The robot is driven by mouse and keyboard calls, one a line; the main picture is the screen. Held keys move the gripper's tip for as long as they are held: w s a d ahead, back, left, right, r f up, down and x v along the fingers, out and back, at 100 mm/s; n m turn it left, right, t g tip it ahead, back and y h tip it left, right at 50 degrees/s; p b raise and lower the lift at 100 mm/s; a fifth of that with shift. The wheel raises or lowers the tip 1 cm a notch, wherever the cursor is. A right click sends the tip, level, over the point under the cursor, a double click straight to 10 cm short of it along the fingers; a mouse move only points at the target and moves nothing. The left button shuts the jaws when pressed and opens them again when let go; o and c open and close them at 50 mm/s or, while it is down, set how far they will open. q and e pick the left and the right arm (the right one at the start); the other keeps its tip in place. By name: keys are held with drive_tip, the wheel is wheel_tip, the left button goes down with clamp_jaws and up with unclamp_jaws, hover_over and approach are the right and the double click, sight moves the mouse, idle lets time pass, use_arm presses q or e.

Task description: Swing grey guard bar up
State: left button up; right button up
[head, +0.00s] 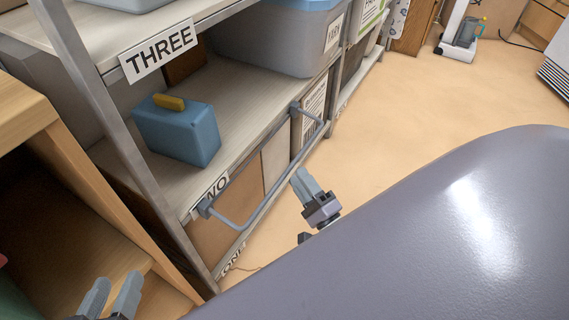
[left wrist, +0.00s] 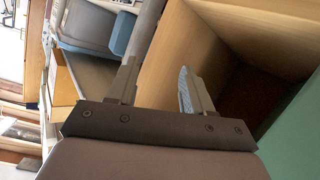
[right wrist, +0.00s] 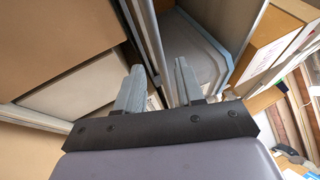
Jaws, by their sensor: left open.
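The grey guard bar (head: 267,203) is a U-shaped rail hinged at both ends on the edge of the shelf labelled TWO. It sticks out and down in front of that edge. My right gripper (head: 302,182) is open, its fingertips close to the bar's long front rail. In the right wrist view (right wrist: 160,75) a grey rail runs toward the gap between the fingers; I cannot tell whether they touch it. My left gripper (head: 111,294) is open and empty at the lower left, beside a wooden cabinet; it also shows in the left wrist view (left wrist: 157,75).
A blue case (head: 178,132) with a yellow handle stands on shelf TWO, behind the bar. A grey-blue bin (head: 270,40) sits further along. Cardboard boxes (head: 230,215) fill the level below. The wooden cabinet (head: 95,185) is near on the left.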

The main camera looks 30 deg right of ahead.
drive_tip(key=x, duration=0.6)
drive_tip(key=shift+w+b, duration=0.3)
drive_tip(key=shift+b, duration=0.15)
drive_tip(key=shift+r, duration=0.1)
clamp_jaws()
